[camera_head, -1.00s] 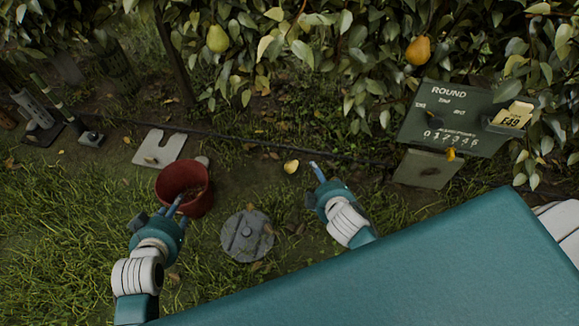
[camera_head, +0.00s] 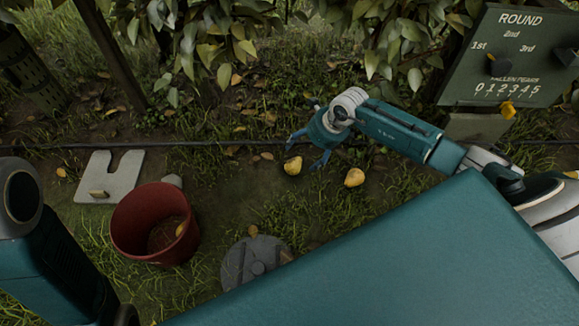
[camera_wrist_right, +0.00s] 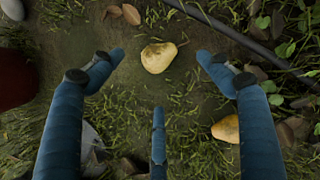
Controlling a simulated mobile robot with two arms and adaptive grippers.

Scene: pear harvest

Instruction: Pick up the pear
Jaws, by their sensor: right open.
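A yellow pear (camera_head: 293,165) lies on the ground in the head view, right by the fingers of my right gripper (camera_head: 304,154). In the right wrist view this pear (camera_wrist_right: 159,57) lies between the spread blue fingertips, with a gap on each side. The gripper is open and empty. A second yellow pear (camera_head: 354,178) lies to its right in the head view. In the right wrist view the second pear (camera_wrist_right: 226,128) is partly hidden by the right finger. My left arm shows at the left edge of the head view, but its gripper does not show.
A red bucket (camera_head: 128,224) with something yellow inside stands left of the pears. A round grey lid (camera_head: 250,262) lies in front, and a notched pale plate (camera_head: 118,172) behind the bucket. A dark hose (camera_head: 220,143) crosses behind. A green scoreboard (camera_head: 516,60) stands at right.

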